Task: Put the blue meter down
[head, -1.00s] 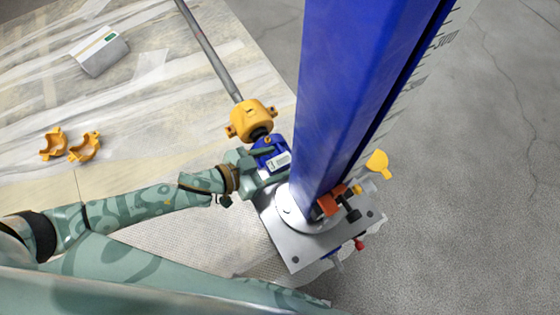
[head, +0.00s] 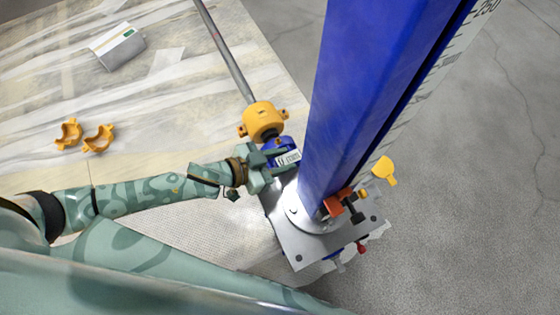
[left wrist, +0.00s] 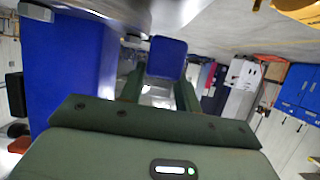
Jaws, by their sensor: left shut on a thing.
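The blue meter (head: 284,152) is a small blue block with a pale label on its side. It is in my left gripper (head: 270,167), close below the orange clamp on a grey rod and left of the blue column. In the left wrist view the blue meter (left wrist: 167,58) shows between the two fingers of the left gripper (left wrist: 160,84), which is shut on it. I cannot tell whether its underside touches anything. My right gripper is not in view.
The tall blue column (head: 365,90) stands on a grey base plate (head: 310,250) with orange and yellow knobs. The orange clamp (head: 263,120) sits on the rod (head: 225,50).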

